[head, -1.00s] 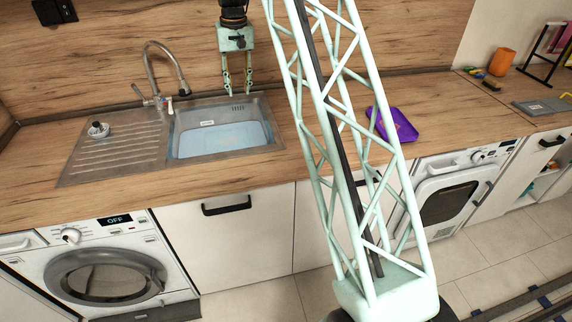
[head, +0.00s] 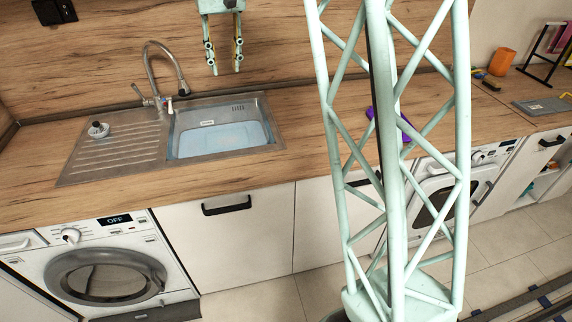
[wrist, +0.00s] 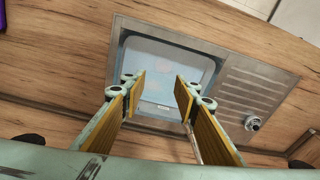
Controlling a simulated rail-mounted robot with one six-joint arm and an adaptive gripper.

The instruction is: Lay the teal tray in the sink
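The steel sink (head: 273,140) is set in the wooden counter, and it also shows in the wrist view (wrist: 232,62). A pale blue, flat, see-through-looking shape (head: 222,137) covers the floor of its basin; I cannot tell whether this is the teal tray or water. It also shows in the wrist view (wrist: 165,65). No other teal tray is visible. My gripper (head: 225,71) is open, its fingers pointing down above the rear of the sink. In the wrist view my gripper (wrist: 160,84) has nothing between its fingers.
A tap (head: 165,75) stands behind the basin, left of my gripper. A drainboard (head: 112,150) with a small round item (head: 98,130) is at the left. A purple tray (head: 404,127), partly hidden by my arm, lies on the counter right of the sink. Counter between is clear.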

